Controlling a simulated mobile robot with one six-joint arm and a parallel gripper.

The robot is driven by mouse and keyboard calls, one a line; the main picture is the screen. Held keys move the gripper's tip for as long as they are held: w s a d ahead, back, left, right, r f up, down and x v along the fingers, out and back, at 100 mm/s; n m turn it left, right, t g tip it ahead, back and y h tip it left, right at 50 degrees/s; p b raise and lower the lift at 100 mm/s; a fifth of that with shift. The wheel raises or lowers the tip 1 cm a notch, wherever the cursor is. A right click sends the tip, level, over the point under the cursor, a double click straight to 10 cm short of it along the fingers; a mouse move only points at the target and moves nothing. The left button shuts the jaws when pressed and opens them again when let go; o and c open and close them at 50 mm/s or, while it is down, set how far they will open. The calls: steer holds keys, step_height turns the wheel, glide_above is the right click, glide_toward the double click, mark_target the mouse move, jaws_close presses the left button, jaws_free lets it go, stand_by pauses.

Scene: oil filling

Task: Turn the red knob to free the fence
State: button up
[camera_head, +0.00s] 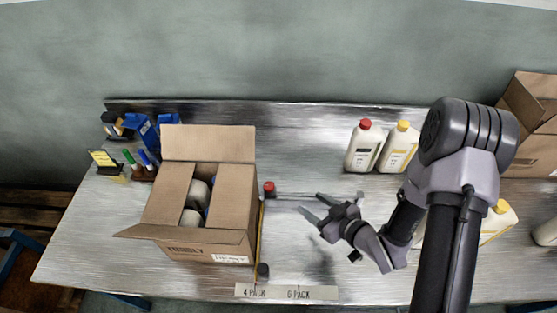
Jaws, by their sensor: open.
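The red knob (269,187) sits near the middle of the metal table, just right of the open cardboard box. A thin rail-like bar (300,196) runs from the knob to the right. The fence appears to be the thin yellowish upright strip (261,225) along the box's right side, between the red knob and a dark knob (263,270) at the front. My gripper (308,206) is open and empty, to the right of the red knob and apart from it. Its fingers point left, overlapping the bar in this view.
The open cardboard box (205,240) holds white bottles. Two bottles, red-capped (361,148) and yellow-capped (399,150), stand at the back. A label strip (286,291) lies at the front edge. Markers and blue holders (142,130) stand at left. The table between box and arm is mostly clear.

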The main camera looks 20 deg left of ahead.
steer(key=s+a+y, duration=0.1)
steer(key=s, duration=0.1)
steer(key=b, duration=0.3)
glide_toward(270, 187)
steer(key=x, duration=0.9)
steer(key=shift+w, duration=0.1)
jaws_close()
steer(key=shift+n, duration=0.3)
